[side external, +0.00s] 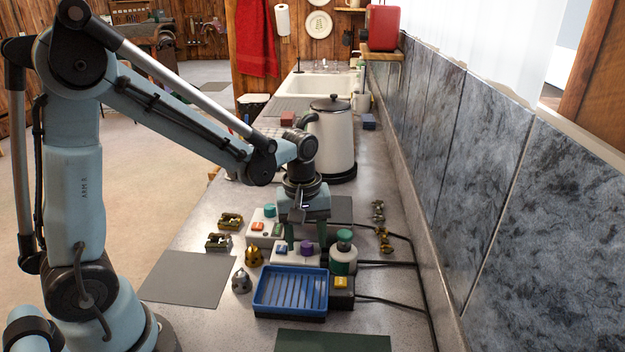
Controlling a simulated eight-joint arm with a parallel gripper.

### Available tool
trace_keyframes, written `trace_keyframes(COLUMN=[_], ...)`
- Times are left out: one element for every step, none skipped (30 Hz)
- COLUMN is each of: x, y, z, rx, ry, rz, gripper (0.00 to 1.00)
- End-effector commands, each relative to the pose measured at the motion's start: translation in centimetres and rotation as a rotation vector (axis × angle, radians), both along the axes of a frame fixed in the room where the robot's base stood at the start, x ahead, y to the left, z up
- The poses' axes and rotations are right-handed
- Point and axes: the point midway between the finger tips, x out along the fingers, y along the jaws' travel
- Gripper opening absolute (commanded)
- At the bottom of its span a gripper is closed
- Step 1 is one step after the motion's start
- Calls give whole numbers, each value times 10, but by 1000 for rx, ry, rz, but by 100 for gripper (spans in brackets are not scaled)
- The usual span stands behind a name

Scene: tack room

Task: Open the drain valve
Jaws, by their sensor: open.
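My gripper (307,243) points down over the counter with its two green fingers apart. The fingers are around or just above a purple knob (307,249) on a small white box (283,255); I cannot tell whether they touch it. The box also has a blue button. Behind it, partly hidden by my gripper, is a longer box (265,236) with orange and green buttons and a teal knob (270,211). No part is clearly labelled as the drain valve, so I cannot tell which one it is.
A blue ribbed tray (291,289) lies in front, beside a black box with a yellow button (341,284). A green-and-white cylinder (344,256) stands right of my gripper. A white kettle (331,145) stands behind. Black cables run along the tiled wall. A grey mat (187,278) is bare.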

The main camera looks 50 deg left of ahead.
Motion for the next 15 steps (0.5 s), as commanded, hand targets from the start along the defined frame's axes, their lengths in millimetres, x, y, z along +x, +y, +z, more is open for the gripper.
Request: trace_keyframes(x=[0,0,0,0,0,0,0,0,0,0,0,0,0,0,0], y=[0,0,0,0,0,0,0,0,0,0,0,0,0,0,0], z=[-3,-3,-4,-5,-5,-6,-6,-6,-5,-5,-5,-5,-5,-5,-5], rx=[0,0,0,0,0,0,0,0,0,0,0,0,0,0,0], ry=[0,0,0,0,0,0,0,0,0,0,0,0,0,0,0], rz=[0,0,0,0,0,0,0,0,0,0,0,0,0,0,0], gripper=[54,54,54,54,54,54,54,54,54,54,54,53,48,43,37])
